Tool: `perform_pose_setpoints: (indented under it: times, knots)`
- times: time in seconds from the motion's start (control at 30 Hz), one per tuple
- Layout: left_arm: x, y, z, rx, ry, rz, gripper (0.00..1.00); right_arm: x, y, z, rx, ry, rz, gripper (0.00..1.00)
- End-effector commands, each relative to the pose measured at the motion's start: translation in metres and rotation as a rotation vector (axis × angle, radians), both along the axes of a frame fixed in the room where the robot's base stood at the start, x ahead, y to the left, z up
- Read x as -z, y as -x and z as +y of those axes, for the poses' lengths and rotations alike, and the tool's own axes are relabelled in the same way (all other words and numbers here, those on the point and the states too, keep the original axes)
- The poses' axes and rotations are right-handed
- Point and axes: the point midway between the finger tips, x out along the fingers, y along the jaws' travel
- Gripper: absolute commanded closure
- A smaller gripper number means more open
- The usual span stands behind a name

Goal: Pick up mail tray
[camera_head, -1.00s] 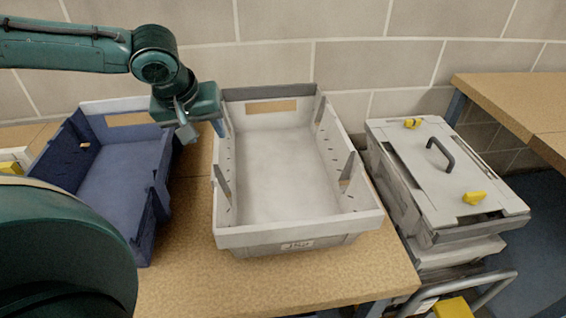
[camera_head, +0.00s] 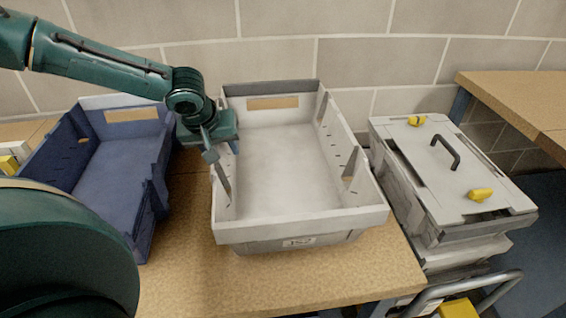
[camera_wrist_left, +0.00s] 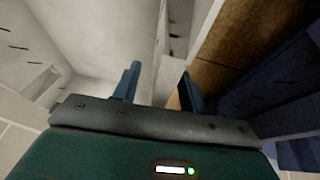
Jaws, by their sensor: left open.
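A white-grey mail tray (camera_head: 290,226), open-topped and seemingly empty, stands on the wooden table. A blue tray (camera_head: 137,213) stands to its left. My left gripper (camera_head: 222,152) is open at the white tray's left wall. In the left wrist view its two fingers (camera_wrist_left: 158,78) show apart, with the white tray's wall (camera_wrist_left: 176,38) appearing between them. One finger is towards the tray's inside, the other towards the gap beside the blue tray. I cannot tell whether they touch the wall. My right gripper is not in view.
The wooden table top (camera_head: 210,278) is bare in front of the trays. A grey lidded case (camera_head: 452,178) with a dark handle and yellow latches stands at the right. A block wall (camera_head: 270,60) is behind. Another wooden surface (camera_head: 525,105) is at the far right.

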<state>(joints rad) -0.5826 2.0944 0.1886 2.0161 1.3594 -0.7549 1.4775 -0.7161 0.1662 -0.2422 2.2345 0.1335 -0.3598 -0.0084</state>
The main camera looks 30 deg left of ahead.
Motion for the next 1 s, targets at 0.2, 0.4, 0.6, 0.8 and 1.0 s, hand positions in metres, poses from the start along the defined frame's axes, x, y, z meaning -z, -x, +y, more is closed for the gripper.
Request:
perform_pose_setpoints:
  times: [0.2,0.4,0.6,0.8,1.0]
  knots:
    - [-0.0002,-0.0004,-0.0001,0.0,0.0,-0.001,0.58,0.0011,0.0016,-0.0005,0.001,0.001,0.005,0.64]
    - [-0.0002,-0.0001,-0.0001,0.0,0.001,-0.001,0.75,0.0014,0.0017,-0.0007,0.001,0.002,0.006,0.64]
    - [-0.0002,-0.0001,-0.0001,0.0,0.001,-0.001,0.91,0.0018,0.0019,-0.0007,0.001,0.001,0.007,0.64]
    - [-0.0001,-0.0001,-0.0002,0.0,0.001,-0.001,1.0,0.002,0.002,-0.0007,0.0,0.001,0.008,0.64]
    - [-0.0001,0.0001,-0.0001,0.002,-0.001,0.0,1.0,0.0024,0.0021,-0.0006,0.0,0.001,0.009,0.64]
